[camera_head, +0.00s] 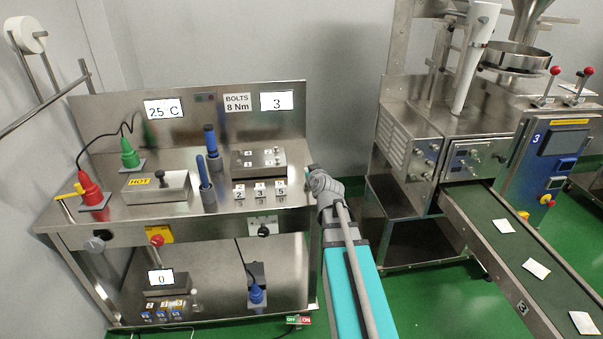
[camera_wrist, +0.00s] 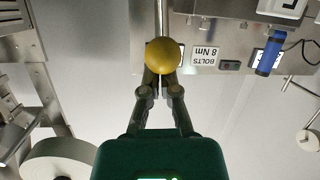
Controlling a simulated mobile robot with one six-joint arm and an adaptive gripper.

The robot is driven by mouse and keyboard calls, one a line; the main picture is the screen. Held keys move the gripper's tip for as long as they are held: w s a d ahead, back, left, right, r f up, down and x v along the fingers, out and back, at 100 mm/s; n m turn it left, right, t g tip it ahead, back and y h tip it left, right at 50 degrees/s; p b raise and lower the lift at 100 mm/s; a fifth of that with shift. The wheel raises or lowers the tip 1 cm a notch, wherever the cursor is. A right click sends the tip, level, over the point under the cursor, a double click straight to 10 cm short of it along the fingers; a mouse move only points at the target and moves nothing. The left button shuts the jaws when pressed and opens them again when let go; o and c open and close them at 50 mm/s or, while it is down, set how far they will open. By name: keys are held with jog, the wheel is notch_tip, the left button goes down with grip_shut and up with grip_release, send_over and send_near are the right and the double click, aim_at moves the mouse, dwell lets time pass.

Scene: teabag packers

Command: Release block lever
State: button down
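In the wrist view, a lever shows as a round yellow knob (camera_wrist: 164,55) on a thin metal rod (camera_wrist: 162,18). My gripper (camera_wrist: 163,78) has its two dark fingers brought close together at the knob. The knob covers the fingertips, so the exact contact is hidden; the fingers look shut on the lever. In the head view, my arm reaches up to the right end of the steel bench (camera_head: 130,212). My fingers and the yellow knob are hidden there behind the arm.
The bench carries a red plug (camera_head: 90,190), a green plug (camera_head: 129,153), a HOT box (camera_head: 157,187), blue-handled tools (camera_head: 205,172) and numbered blocks (camera_head: 260,190). A packing machine (camera_head: 470,150) with a conveyor (camera_head: 510,240) stands right. Green floor lies between.

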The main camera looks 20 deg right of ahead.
jog(key=shift+a, duration=0.35)
jog(key=shift+w, duration=0.1)
